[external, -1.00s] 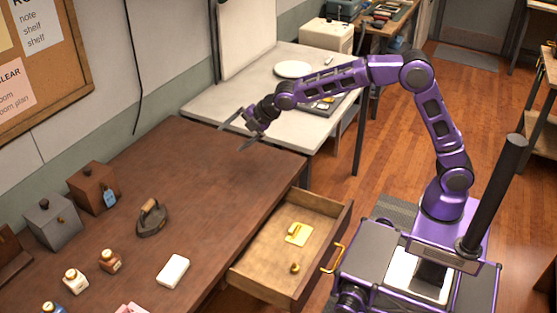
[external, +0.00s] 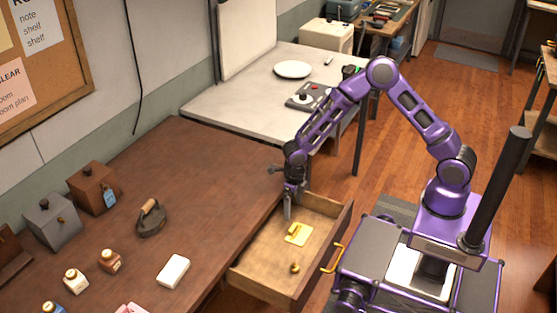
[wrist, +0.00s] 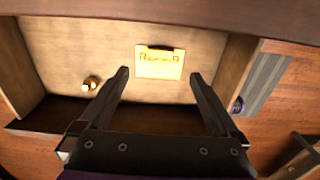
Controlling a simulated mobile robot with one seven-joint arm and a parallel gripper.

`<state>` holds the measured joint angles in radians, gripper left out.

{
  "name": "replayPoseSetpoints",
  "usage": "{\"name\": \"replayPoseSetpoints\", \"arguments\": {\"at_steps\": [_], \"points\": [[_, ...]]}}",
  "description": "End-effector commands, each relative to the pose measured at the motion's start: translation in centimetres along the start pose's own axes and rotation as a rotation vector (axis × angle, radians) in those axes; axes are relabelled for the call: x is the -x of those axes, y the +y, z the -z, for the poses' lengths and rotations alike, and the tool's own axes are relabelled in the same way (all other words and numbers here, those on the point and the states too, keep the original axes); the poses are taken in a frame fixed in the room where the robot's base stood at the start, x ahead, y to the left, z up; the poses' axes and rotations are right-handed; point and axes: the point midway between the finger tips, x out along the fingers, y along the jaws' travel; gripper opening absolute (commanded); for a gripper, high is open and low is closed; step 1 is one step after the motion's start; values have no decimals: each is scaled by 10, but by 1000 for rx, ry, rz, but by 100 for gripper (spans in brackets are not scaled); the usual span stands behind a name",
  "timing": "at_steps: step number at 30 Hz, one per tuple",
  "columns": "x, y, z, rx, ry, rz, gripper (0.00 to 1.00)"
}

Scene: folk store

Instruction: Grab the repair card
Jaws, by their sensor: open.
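The repair card is a yellow card (external: 297,234) lying flat in the open wooden drawer (external: 262,267). In the wrist view the yellow card (wrist: 160,63) shows dark lettering and a dark strip at its top edge. My gripper (external: 288,207) points down over the back part of the drawer, above and apart from the card. In the wrist view my gripper (wrist: 158,80) has its two fingers spread with nothing between them, and the card lies beyond the fingertips.
A small brass knob-like item (external: 295,268) lies in the drawer near the card. The drawer walls and yellow handle (external: 333,258) surround the space. The brown tabletop (external: 215,190) is beside the drawer, with an old iron (external: 151,218) and a white block (external: 173,271).

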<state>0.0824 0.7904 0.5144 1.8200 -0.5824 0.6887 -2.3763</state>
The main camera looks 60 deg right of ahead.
Motion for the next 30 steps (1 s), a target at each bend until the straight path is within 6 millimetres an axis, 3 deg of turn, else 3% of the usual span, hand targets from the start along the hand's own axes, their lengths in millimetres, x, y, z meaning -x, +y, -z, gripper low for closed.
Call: {"name": "replayPoseSetpoints", "arguments": {"at_steps": [1, 6, 14, 24, 30], "points": [[-14, 0, 1, 2, 3, 1, 98], [-41, 1, 0, 0, 1, 0, 98], [-55, 0, 0, -1, -1, -1, 98], [-100, -1, 0, -1, 0, 0, 98], [-103, -1, -1, -2, -2, 0, 98]]}}
